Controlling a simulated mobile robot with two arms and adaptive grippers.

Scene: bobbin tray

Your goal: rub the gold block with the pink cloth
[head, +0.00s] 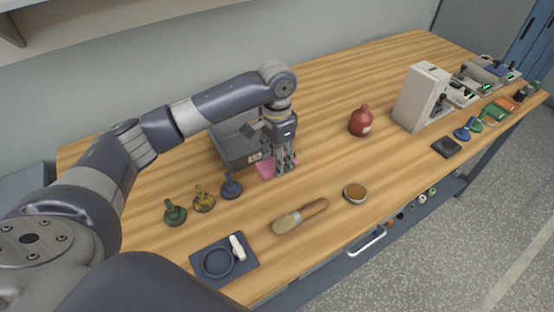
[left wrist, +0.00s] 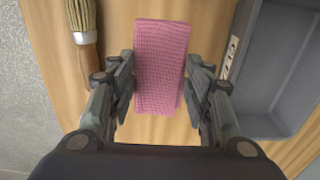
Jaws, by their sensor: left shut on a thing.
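The pink cloth (head: 266,170) lies on the wooden table in front of the grey bin. It also shows in the left wrist view as a ribbed pink strip (left wrist: 161,65) between the fingers. My left gripper (head: 281,168) points down over the cloth and is shut on it; the fingers hide part of the cloth in the head view. I cannot make out a clear gold block. My right gripper is not in view.
The grey bin (head: 232,153) stands right behind the gripper. Green (head: 175,213) and blue (head: 231,187) knobbed pieces flank the gold-yellow one. A brush (head: 300,216), a round tin (head: 355,192) and a dark tray (head: 237,272) lie nearer the front edge.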

